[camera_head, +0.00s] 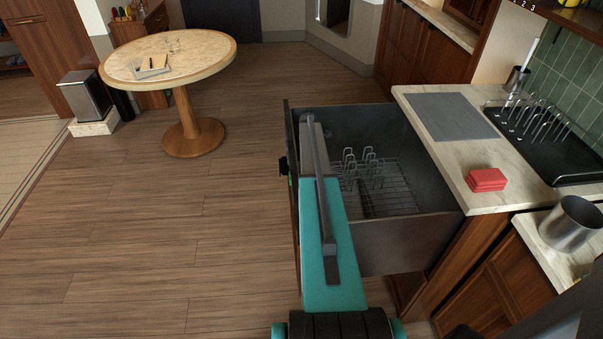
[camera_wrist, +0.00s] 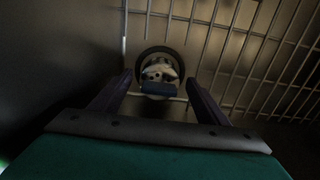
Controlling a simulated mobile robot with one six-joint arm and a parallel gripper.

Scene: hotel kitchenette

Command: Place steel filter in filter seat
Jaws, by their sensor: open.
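In the wrist view, the two dark fingers of my gripper (camera_wrist: 160,80) stand apart on either side of a dark round ring (camera_wrist: 182,58) in the drawer floor. The ring looks like the filter seat. Inside it is a pale, shiny piece (camera_wrist: 160,71) with a dark blue part (camera_wrist: 158,88) at its near side. The view is too dark to tell if this is the steel filter or whether it is seated. No finger visibly touches it. In the head view, my teal arm reaches into the open drawer and hides the far-left inside corner.
The open grey drawer (camera_head: 405,238) has a wire rack (camera_head: 395,195) with upright prongs right of my arm. The rack (camera_wrist: 240,45) also shows beside the ring. The counter holds a grey mat (camera_head: 450,115), red blocks (camera_head: 486,179) and a steel cylinder (camera_head: 570,222).

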